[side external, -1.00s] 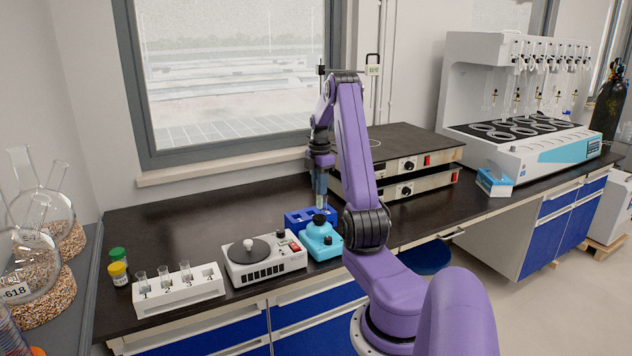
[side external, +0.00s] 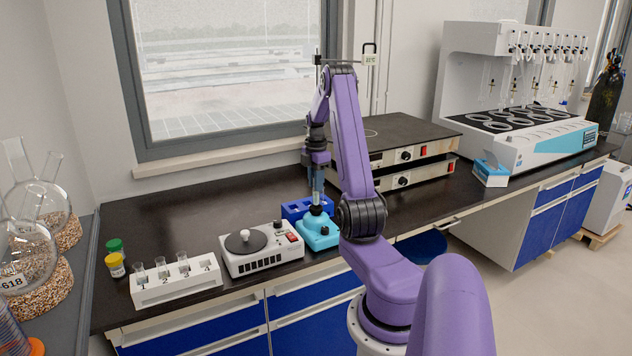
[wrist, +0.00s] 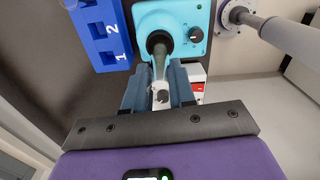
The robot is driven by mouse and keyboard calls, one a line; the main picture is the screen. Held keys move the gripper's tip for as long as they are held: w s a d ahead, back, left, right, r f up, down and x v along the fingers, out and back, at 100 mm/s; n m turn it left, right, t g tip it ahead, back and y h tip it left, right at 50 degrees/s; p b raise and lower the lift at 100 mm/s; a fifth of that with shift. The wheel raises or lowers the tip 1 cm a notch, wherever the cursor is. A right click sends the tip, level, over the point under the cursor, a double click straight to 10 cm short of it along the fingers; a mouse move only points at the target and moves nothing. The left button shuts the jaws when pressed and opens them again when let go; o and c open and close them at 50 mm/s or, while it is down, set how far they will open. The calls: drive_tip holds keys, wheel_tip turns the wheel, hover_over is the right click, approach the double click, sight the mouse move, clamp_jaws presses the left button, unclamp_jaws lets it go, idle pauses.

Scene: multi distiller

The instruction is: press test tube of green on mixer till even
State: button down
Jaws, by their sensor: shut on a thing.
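The turquoise mixer (side external: 317,232) stands on the dark bench with its black cup on top. My gripper (side external: 317,166) is above it, shut on a thin clear test tube (side external: 316,197), which hangs upright. In the wrist view the tube (wrist: 159,66) sits between the fingers of my gripper (wrist: 157,76), and its far end meets the mixer's black cup (wrist: 160,38). I cannot tell how firmly it presses. The tube's liquid and its colour are too small to make out. The turquoise mixer (wrist: 180,17) shows a black knob beside the cup.
A blue rack (side external: 294,209) stands just behind the mixer; numbers show on it in the wrist view (wrist: 103,40). A white stirrer (side external: 262,253) and a white rack (side external: 178,287) with several tubes stand to the left. Stacked hotplates (side external: 415,150) are at the right.

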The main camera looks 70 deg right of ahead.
drive_tip(key=shift+f, duration=1.15)
idle(3.3)
idle(1.5)
drive_tip(key=shift+r, duration=3.05)
